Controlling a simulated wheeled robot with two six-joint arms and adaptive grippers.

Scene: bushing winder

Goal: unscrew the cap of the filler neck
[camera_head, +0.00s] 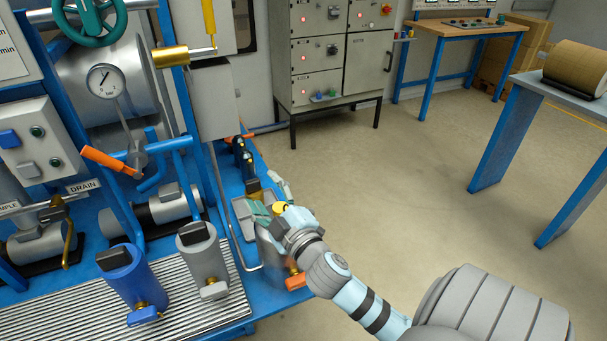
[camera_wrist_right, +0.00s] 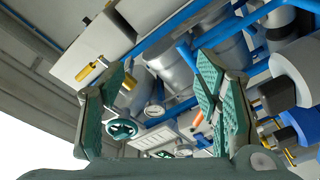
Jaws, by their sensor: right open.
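I cannot make out a filler neck or its cap for certain in either view. My right gripper (camera_head: 268,203) is over the right end of the blue bench in the head view, above a grey container that it partly hides. In the wrist view the right gripper's (camera_wrist_right: 160,72) green-padded fingers stand wide apart with nothing between them. A small yellow round part (camera_head: 281,208) shows at the gripper in the head view; I cannot tell what it belongs to. My left gripper is not in view.
A blue pot (camera_head: 133,281) and a grey pot (camera_head: 202,259) stand on the ribbed bench top. A brass cylinder (camera_head: 170,56), a gauge (camera_head: 105,81) and an orange lever (camera_head: 110,160) are at the left. A grey cabinet (camera_head: 370,62) stands behind.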

